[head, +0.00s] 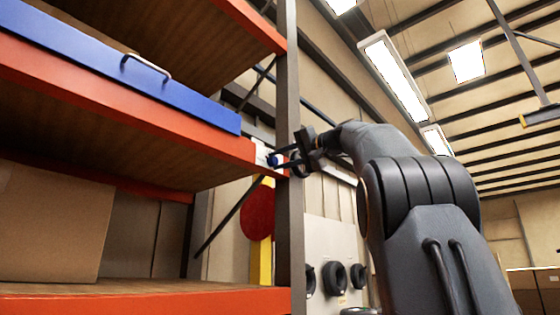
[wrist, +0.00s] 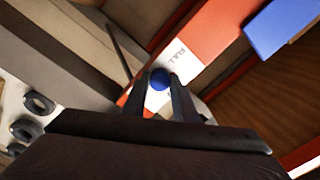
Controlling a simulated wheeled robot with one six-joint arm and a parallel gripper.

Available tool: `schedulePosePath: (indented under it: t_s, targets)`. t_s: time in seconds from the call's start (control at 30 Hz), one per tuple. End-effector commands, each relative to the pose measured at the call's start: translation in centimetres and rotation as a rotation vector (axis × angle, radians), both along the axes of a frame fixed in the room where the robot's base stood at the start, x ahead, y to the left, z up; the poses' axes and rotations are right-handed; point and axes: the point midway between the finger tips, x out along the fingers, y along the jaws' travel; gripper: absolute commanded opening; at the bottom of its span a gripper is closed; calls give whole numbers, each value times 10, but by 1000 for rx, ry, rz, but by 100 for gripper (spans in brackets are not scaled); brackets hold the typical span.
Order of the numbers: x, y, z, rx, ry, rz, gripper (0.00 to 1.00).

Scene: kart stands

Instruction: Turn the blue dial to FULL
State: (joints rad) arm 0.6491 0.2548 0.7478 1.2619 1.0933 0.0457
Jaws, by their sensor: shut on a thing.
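The blue dial (wrist: 159,79) shows in the wrist view between the two fingertips of my gripper (wrist: 160,88). A white label plate with the word FULL (wrist: 181,56) lies beside it, on the orange shelf beam (wrist: 205,35). In the head view the dial (head: 278,160) is small, at the end of the orange beam next to the grey post. My gripper (head: 290,162) reaches it from the right and is shut on it. The fingers hide part of the dial, and I cannot read where its pointer stands.
A blue drawer front with a metal handle (head: 146,67) is on the shelf at left. A grey upright post (head: 290,230) stands just below my gripper. A cardboard box (head: 50,222) sits on the lower shelf. Several black tyres (head: 334,278) hang on the back wall.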

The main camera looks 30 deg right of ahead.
Motion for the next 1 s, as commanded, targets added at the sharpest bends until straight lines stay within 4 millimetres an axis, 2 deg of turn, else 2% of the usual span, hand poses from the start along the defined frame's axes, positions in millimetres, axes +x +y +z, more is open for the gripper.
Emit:
schedulePosePath:
  t_s: [0.07,0.1,0.2,0.57,1.0]
  targets:
    - [0,0,-1,-1,2,0,4]
    - [0,0,-1,-1,2,0,29]
    - [0,0,-1,0,1,0,45]
    - [-4,-2,0,0,0,-1,45]
    - [-63,-25,-3,0,1,-2,45]
